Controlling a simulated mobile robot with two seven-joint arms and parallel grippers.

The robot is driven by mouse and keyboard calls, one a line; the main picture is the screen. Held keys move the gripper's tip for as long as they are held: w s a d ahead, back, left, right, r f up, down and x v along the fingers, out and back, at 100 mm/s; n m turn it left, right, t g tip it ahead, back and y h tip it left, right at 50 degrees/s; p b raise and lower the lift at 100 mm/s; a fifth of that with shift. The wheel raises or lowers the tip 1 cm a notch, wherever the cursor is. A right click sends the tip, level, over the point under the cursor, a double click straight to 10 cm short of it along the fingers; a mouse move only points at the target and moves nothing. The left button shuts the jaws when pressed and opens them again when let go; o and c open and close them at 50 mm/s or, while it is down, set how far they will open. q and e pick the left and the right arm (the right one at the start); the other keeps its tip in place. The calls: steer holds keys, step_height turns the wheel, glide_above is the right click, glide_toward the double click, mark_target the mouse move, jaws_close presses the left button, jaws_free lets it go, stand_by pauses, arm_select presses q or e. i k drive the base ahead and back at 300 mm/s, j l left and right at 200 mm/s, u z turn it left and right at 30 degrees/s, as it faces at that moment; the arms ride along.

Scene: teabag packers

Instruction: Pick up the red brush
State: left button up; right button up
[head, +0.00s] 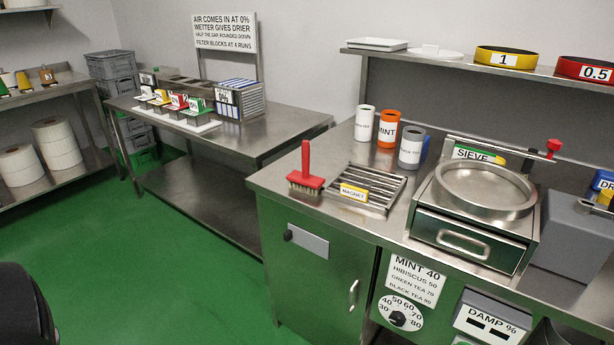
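The red brush (306,172) stands near the left front corner of the steel worktop (277,176) in the head view. Its red handle points up from a red block, and its pale bristles face down on the worktop. It is just left of the slatted metal grid labelled MAGNET (366,190), and I cannot tell if they touch. Neither gripper shows in the head view. Nothing holds the brush.
White, orange and grey canisters (411,148) stand behind the grid. The round sieve (484,190) is to its right. A shelf (430,57) overhangs the back. Another steel table (262,136) with labelled holders stands left. Green floor (150,250) is open in front.

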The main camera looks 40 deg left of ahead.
mark_target(304, 182)
steer(key=j+z, duration=0.25)
steer(key=j, duration=0.45)
steer(key=j+z, duration=0.2)
steer(key=j, duration=0.55)
steer(key=j+z, duration=0.25)
steer(key=j, duration=0.5)
steer(key=k+j+z, duration=0.2)
steer(key=j, duration=0.5)
steer(key=i+j, duration=0.05)
steer(key=i, duration=0.05)
